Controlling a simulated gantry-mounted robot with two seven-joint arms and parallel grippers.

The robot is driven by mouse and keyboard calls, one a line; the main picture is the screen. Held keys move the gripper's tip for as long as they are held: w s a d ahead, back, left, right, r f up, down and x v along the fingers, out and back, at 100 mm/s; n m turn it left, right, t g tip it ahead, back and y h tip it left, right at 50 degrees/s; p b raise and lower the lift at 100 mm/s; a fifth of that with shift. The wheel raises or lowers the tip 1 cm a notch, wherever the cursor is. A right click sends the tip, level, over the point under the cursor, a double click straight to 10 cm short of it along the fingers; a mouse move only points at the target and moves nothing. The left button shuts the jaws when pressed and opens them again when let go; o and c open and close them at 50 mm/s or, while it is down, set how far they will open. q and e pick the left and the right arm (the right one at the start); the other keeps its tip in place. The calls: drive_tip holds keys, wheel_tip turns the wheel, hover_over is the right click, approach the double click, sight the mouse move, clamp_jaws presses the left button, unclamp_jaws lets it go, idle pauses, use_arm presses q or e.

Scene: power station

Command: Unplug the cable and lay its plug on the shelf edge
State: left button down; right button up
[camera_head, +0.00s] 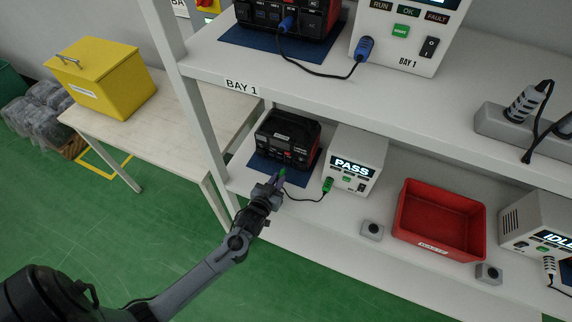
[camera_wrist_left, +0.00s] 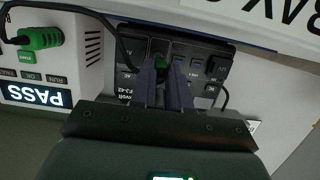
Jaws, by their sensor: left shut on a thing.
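The black power station (camera_head: 287,138) stands on a blue mat on the lower shelf; its front panel (camera_wrist_left: 205,72) fills the middle of the left wrist view. My left gripper (camera_head: 278,181) is at that panel, shut on a green plug (camera_head: 283,172). The plug (camera_wrist_left: 160,62) shows between the fingers in the wrist view, largely hidden; I cannot tell whether it is seated in a socket. Its black cable (camera_head: 303,199) sags to a second green plug (camera_head: 328,184) in the white tester (camera_head: 356,158) reading PASS. The lower shelf edge (camera_head: 345,255) runs in front.
A red waste bin (camera_head: 440,219) and small grey button boxes (camera_head: 372,230) stand right of the tester. The upper shelf (camera_head: 300,82) overhangs the back, with another power station (camera_head: 290,17). A shelf post (camera_head: 200,120) rises at left. Bare shelf lies before the tester.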

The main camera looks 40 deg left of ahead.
use_arm(q)
drive_tip(key=shift+s, duration=0.15)
drive_tip(key=shift+s+d+p, duration=0.15)
drive_tip(key=shift+s+p, duration=0.3)
drive_tip(key=shift+f+p+v, duration=0.2)
drive_tip(key=shift+p+v, duration=0.35)
drive_tip(key=shift+v, duration=0.3)
drive_tip(key=shift+f+p+v, duration=0.2)
drive_tip(key=shift+p+v, duration=0.3)
drive_tip(key=shift+v, duration=0.35)
drive_tip(key=shift+s, duration=0.1)
drive_tip(key=shift+f+b, duration=0.55)
drive_tip(key=shift+f, duration=0.4)
drive_tip(key=shift+f+b, duration=0.45)
drive_tip(key=shift+f, duration=0.35)
drive_tip(key=c, duration=1)
unclamp_jaws()
drive_tip(key=shift+r, duration=0.2)
